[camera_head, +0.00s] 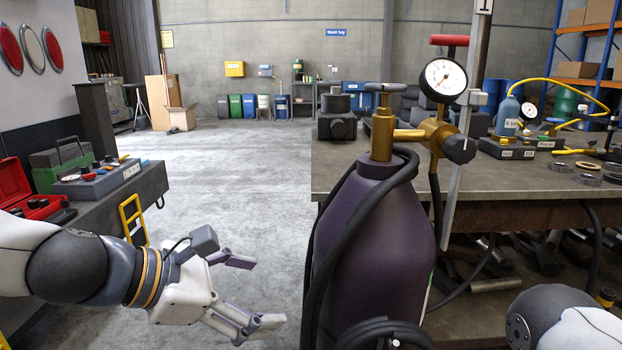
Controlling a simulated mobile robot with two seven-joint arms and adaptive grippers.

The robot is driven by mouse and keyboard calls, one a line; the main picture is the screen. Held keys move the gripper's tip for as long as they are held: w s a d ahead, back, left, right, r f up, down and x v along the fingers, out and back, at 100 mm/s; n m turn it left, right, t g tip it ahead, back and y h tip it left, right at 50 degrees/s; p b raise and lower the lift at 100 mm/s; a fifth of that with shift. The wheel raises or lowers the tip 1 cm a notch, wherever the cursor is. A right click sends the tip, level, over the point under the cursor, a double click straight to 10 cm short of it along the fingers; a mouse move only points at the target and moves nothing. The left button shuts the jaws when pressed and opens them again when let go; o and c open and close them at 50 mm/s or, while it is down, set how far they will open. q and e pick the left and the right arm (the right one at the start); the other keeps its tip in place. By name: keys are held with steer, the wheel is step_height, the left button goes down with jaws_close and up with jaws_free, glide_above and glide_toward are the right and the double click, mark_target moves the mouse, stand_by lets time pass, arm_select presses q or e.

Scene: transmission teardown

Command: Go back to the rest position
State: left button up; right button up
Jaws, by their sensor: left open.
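My left gripper (262,293) reaches in from the lower left. Its two fingers are spread apart with nothing between them. It hangs over the open floor, to the left of a dark purple gas cylinder (375,240), and appears apart from it. Part of my right arm (560,318) shows at the bottom right corner. The right gripper is outside the picture.
The cylinder, with brass valve, pressure gauge (443,77) and black hose, stands before the right workbench (345,183). A left bench (150,180) carries a grey tool case (100,182) and red toolbox (30,200). The concrete floor (230,165) between is clear.

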arm_select(q)
steer(key=s+a+f+m+g+y, duration=0.2)
steer(key=s+f+m, duration=0.2)
steer(key=s+f, duration=0.5)
steer(key=s+a+f+m+g+y, duration=0.3)
steer(key=s+f, duration=0.2)
steer(key=f, duration=0.8)
steer(key=s+a+f+m+g+y, duration=0.1)
steer(key=s+a+f+m, duration=0.2)
steer(key=s, duration=0.5)
steer(key=s+a+f+m+g+y, duration=0.1)
steer(key=s+a+f+m, duration=0.2)
steer(key=s+m, duration=0.3)
steer(key=s+a+f+m+g+y, duration=0.1)
steer(key=s+a+f+m+g, duration=0.1)
steer(key=s, duration=0.9)
steer(key=a+f+m, duration=0.1)
steer(key=m, duration=0.1)
steer(key=shift+a+f+m+y+p, duration=0.2)
steer(key=shift+f+m+y+p, duration=0.05)
steer(key=shift+m+y+p, duration=0.15)
arm_select(e)
steer(key=shift+w+r+t, duration=0.3)
steer(key=shift+w+r, duration=0.1)
steer(key=shift+r, duration=0.25)
